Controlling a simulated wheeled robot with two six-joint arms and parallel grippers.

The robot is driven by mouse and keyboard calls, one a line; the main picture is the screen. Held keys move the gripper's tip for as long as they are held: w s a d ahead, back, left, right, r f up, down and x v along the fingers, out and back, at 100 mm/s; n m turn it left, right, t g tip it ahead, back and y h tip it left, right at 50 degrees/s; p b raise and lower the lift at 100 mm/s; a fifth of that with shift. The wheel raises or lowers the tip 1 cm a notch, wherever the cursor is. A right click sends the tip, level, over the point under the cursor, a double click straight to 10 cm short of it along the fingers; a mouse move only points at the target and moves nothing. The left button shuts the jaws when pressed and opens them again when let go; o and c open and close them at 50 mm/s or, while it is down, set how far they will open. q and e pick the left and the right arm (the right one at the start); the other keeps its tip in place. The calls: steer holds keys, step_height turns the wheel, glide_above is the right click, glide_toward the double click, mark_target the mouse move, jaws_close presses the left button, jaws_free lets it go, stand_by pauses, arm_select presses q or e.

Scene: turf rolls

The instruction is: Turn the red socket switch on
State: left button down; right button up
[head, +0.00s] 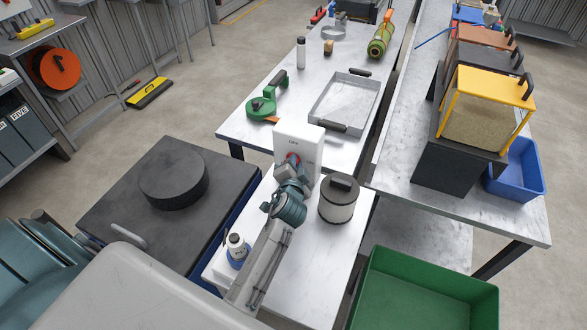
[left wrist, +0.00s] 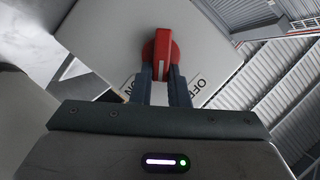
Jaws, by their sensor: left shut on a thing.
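The red socket switch (left wrist: 163,46) is a round red knob with a bar-shaped handle on the face of a white box (head: 299,143). My left gripper (left wrist: 162,76) is shut on the handle, with one dark finger on each side. In the left wrist view the handle points down towards the gripper, between an OFF label at its right and a partly hidden ON label at its left. In the head view my left gripper (head: 291,168) is at the front of the box and hides most of the switch. My right gripper is not in view.
A metal tray (head: 345,103) and a green tape dispenser (head: 265,103) lie behind the box. A green bin (head: 425,290) is at front right.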

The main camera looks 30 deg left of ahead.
arm_select(q)
steer(key=shift+d+f+m+t+y+b, duration=0.1)
steer(key=shift+f+m+t+y+b, duration=0.25)
steer(key=shift+m+b, duration=0.85)
steer(key=shift+d+f+m+t+y+b, duration=0.1)
steer(key=shift+f+m+t+y+b, duration=0.2)
steer(key=shift+m+b, duration=0.85)
steer(key=shift+d+f+m+t+y+b, duration=0.1)
steer(key=shift+f+m+t+y+b, duration=0.25)
steer(key=shift+m+b, duration=0.85)
steer(key=shift+n+b, duration=0.35)
steer(key=shift+b, duration=0.05)
steer(key=c, duration=1.4)
jaws_free()
steer(key=shift+r, duration=0.1)
